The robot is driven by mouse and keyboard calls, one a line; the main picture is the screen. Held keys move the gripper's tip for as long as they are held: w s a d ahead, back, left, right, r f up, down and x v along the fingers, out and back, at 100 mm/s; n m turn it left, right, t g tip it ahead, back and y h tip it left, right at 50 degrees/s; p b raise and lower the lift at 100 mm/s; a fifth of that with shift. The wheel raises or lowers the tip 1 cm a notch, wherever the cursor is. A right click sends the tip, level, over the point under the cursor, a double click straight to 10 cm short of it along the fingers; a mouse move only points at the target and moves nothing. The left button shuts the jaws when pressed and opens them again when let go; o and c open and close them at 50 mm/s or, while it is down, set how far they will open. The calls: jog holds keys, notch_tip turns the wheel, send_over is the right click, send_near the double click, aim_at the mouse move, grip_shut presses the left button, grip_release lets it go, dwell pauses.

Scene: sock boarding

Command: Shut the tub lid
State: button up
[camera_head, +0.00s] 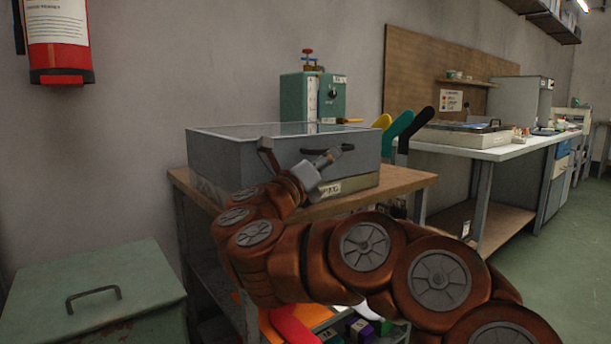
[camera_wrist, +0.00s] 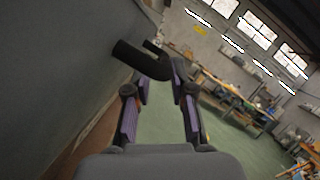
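The grey tub (camera_head: 360,185) stands on a wooden-topped bench, with a pale label low on its front. Its deep grey upper part, seemingly the lid (camera_head: 225,150), sits over the lower body; whether it is fully down I cannot tell. A black handle (camera_head: 345,149) is on its front face. My gripper (camera_head: 297,152) is at that face, left of the handle. In the wrist view my gripper (camera_wrist: 160,82) has its fingers apart with nothing clamped between them. The black handle (camera_wrist: 145,60) lies just beyond the fingertips, close to the right finger; contact is unclear.
A green box (camera_head: 312,95) stands behind the tub. Coloured foot-shaped boards (camera_head: 400,123) stand right of it. A green metal chest (camera_head: 95,290) is at the lower left. A white-topped workbench (camera_head: 470,150) is at right, with open green floor (camera_head: 555,235) beside it.

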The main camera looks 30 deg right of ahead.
jog(key=v, duration=0.9)
jog(key=shift+a+f, duration=0.2)
jog(key=shift+a, duration=0.1)
dwell(0.4)
